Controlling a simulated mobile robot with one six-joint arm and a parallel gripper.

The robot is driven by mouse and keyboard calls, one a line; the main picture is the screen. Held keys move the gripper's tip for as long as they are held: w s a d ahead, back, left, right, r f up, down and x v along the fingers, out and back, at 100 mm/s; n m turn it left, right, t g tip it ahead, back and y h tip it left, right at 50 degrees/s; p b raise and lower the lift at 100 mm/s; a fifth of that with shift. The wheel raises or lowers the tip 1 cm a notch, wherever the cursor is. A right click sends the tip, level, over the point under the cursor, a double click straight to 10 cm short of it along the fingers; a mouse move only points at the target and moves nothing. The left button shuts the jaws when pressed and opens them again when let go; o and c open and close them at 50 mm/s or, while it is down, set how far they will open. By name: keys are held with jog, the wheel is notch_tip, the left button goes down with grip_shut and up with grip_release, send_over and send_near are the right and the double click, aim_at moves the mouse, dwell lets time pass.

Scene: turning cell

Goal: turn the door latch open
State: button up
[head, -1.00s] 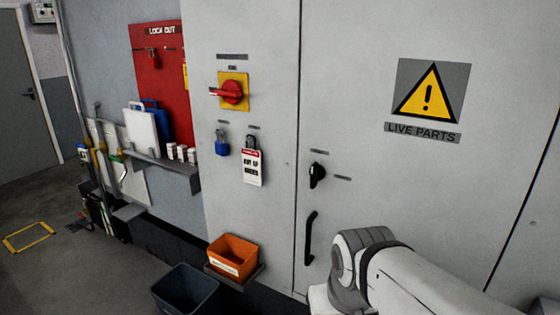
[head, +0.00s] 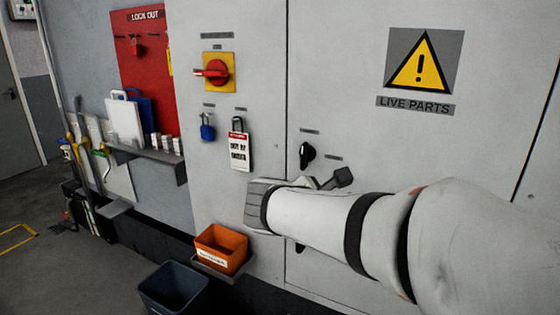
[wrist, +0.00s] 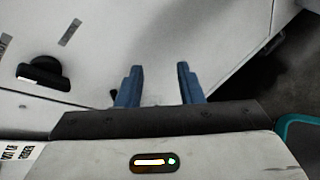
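The door latch (head: 307,155) is a small black turn knob on the grey cabinet door (head: 480,170), just right of the door seam. In the wrist view the latch (wrist: 45,72) lies at the left, clear of the fingers. My gripper (wrist: 160,80) is open, with two blue fingers apart and nothing between them. In the head view my arm reaches across the door below the latch, and I cannot make out the fingertips. The black pull handle (head: 300,248) is mostly hidden behind my arm; only its lower end shows.
A red rotary switch (head: 212,72), a blue padlock (head: 207,127) and a tagged padlock (head: 239,150) are on the panel to the left. An orange bin (head: 220,249) sits on a low bracket above a dark bin (head: 172,288). The door above the latch is clear.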

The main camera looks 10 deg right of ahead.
aim_at(302, 148)
jog(key=w+a+r+n+t+h+b, duration=0.1)
jog(key=w+a+r+n+t+b, duration=0.1)
jog(key=w+a+r+n+t, duration=0.6)
jog(key=shift+n+g, duration=0.6)
jog(key=shift+n, duration=0.1)
jog(key=x, duration=0.4)
jog(key=p+x, duration=0.1)
jog(key=x, duration=0.2)
jog(key=shift+d+f, duration=0.1)
jog(key=shift+f, duration=0.15)
jog(key=shift+c, duration=0.2)
grip_shut()
